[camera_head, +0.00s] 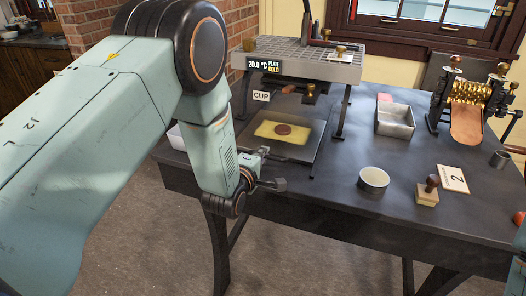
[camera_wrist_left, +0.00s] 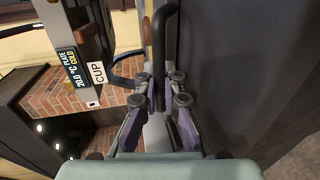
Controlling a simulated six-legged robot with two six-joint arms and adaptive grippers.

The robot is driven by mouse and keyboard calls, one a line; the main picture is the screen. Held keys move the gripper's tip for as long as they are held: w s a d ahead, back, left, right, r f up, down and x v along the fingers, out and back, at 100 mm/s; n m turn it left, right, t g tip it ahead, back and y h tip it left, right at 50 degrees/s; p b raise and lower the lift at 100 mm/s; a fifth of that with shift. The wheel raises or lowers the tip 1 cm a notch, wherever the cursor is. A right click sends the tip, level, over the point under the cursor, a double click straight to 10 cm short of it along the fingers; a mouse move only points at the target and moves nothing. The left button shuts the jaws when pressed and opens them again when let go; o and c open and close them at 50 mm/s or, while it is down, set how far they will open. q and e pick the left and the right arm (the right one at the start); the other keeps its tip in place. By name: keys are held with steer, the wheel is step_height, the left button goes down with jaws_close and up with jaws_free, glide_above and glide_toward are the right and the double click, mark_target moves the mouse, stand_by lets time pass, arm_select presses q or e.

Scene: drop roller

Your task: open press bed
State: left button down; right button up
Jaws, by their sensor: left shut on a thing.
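The press (camera_head: 310,62) stands at the back of the table under a grey slotted top, with a display reading 20.0 °C PLATE COLD. Its dark flat bed (camera_head: 313,165) extends forward below the top and bears a yellow sheet (camera_head: 283,131) with a brown round patch. My left gripper (camera_head: 264,181) is at the bed's front left, near the table's front edge. In the left wrist view my purple-sided fingers (camera_wrist_left: 165,92) are shut on a dark bar-like handle (camera_wrist_left: 160,45). The exact contact is partly hidden. My right gripper is not in view.
A metal tray (camera_head: 395,122), a round tin (camera_head: 373,181), a wooden stamp (camera_head: 428,192) and a card marked 2 (camera_head: 454,179) are on the table's right. A brass roller machine (camera_head: 468,95) stands farther right. Floor in front is clear.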

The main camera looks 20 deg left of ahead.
arm_select(q)
steer(key=shift+s, duration=0.5)
steer(key=c, duration=1.8)
jaws_free()
steer(key=shift+o, duration=0.2)
steer(key=shift+s, duration=0.1)
steer(key=v, duration=1.2)
